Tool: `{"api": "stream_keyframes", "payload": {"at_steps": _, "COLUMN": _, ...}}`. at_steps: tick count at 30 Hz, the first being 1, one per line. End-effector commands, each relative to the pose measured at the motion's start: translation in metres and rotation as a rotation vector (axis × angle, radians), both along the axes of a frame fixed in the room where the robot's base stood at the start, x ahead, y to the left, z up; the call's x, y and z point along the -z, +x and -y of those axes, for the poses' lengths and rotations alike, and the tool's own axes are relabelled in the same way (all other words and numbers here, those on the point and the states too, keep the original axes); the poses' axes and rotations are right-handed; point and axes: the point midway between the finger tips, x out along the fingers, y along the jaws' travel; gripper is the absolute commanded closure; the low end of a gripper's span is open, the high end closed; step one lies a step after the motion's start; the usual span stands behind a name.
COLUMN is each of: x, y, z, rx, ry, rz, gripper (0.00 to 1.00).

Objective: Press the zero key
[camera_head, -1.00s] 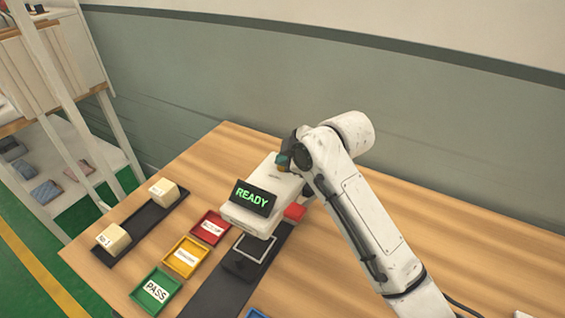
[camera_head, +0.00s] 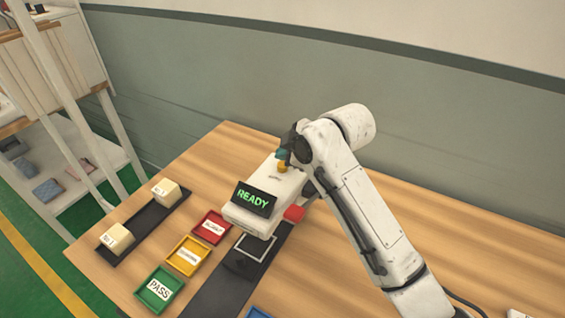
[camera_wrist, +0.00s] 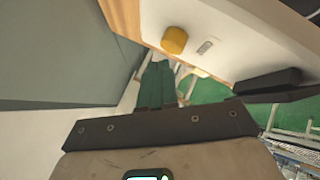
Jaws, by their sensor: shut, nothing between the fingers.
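The white device (camera_head: 262,205) stands on the wooden table with a black display (camera_head: 254,198) reading READY in green. A yellow round key (camera_head: 282,169) sits on its top towards the back; it also shows in the wrist view (camera_wrist: 175,40) beside a small grey label (camera_wrist: 205,47) too small to read. No marking on the key itself is legible. My gripper (camera_head: 283,155) is just behind the yellow key in the head view. In the wrist view my gripper's teal fingers (camera_wrist: 157,82) are together and empty, apparently apart from the key.
A red part (camera_head: 293,213) juts from the device's right side. In front are red (camera_head: 226,238), yellow (camera_head: 206,265) and green (camera_head: 174,296) trays. Two pale blocks (camera_head: 166,191) (camera_head: 117,238) sit on a black strip at left. The wall is behind the table.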

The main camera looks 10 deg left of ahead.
Motion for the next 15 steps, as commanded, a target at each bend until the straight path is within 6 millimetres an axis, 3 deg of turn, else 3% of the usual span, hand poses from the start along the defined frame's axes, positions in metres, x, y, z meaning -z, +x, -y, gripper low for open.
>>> {"api": "stream_keyframes", "payload": {"at_steps": 5, "x": -0.005, "y": 0.000, "z": 0.000, "rx": 0.001, "ry": 0.000, "rz": 0.001, "gripper": 1.00}}
{"api": "stream_keyframes", "payload": {"at_steps": 15, "x": -0.035, "y": 0.000, "z": 0.000, "rx": 0.001, "ry": 0.001, "rz": 0.002, "gripper": 1.00}}
